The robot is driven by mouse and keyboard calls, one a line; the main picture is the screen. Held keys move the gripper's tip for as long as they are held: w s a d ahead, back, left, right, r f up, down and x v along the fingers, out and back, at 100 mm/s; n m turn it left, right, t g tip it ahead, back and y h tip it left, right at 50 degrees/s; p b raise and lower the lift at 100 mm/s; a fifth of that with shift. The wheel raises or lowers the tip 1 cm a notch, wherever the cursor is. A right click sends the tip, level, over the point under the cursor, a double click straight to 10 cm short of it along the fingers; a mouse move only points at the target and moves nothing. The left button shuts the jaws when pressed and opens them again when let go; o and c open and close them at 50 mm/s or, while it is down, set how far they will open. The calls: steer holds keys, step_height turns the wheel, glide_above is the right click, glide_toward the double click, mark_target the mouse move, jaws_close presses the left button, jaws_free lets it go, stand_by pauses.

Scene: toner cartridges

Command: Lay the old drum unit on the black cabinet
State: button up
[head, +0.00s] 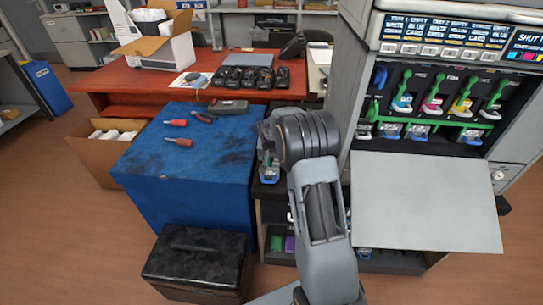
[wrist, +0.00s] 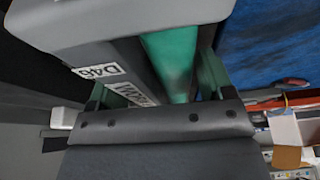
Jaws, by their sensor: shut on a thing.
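In the wrist view my gripper (wrist: 165,103) is shut on the drum unit (wrist: 180,65), which has a grey and dark body, a green drum and white labels, one reading D46. The unit fills the upper middle of that view, and its far end is out of frame. A low black cabinet (head: 274,212) with open shelves stands behind my arm, between the blue-covered table and the printer. My arm covers much of its top.
A blue-covered table (head: 190,155) holds red-handled tools (head: 177,141) and a dark device. A black case (head: 197,262) stands on the floor before it. The printer's grey flap (head: 425,200) juts out at right. Several black cartridges (head: 250,77) lie on the red desk (head: 125,75).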

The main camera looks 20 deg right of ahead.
steer(key=shift+f, duration=0.15)
steer(key=shift+f+b, duration=0.35)
steer(key=shift+b, duration=0.1)
steer(key=o, duration=1.6)
steer(key=shift+f, duration=0.1)
